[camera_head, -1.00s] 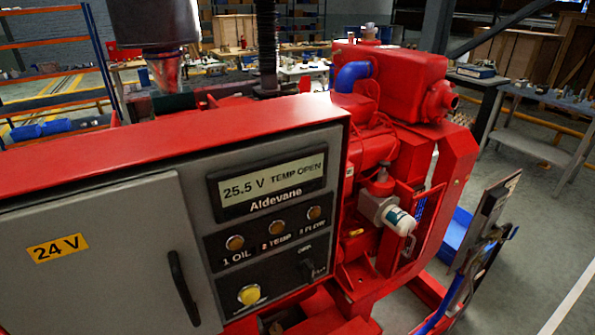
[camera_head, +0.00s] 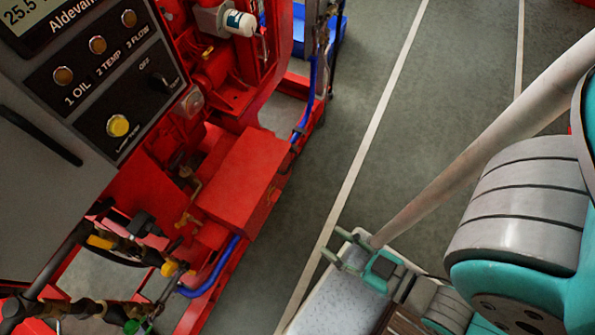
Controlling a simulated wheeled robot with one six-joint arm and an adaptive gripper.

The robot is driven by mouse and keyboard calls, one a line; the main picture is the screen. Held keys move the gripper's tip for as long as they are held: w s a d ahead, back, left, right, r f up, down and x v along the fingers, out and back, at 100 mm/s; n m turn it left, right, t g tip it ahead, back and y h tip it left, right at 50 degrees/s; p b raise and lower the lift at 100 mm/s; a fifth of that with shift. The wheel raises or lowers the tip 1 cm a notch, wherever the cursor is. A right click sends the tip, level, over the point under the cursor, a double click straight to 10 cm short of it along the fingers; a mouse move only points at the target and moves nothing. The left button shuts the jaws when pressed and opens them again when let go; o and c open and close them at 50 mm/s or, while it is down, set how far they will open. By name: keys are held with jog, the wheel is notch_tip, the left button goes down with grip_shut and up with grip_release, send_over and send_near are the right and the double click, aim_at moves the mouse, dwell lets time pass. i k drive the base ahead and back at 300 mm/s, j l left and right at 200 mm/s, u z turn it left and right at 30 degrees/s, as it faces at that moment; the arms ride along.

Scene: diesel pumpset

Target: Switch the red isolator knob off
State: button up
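I cannot clearly make out a red isolator knob in the head view. A small reddish-grey fitting (camera_head: 190,102) sits at the panel's right edge, too small to identify. The control panel (camera_head: 92,122) is at the upper left, with a black rotary switch (camera_head: 161,82) beside an "OFF" mark and a yellow button (camera_head: 118,125).
A red box (camera_head: 240,180) on the pumpset frame stands between the panel and my gripper. Pipes and valves with yellow parts (camera_head: 100,242) fill the lower left. The grey floor (camera_head: 400,130) with pale lines is clear at upper middle. My arm takes up the right side.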

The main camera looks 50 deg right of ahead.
aim_at(273, 196)
jog(key=k+j+z, duration=0.65)
jog(key=i+j+z, duration=0.7)
jog(key=i, duration=0.1)
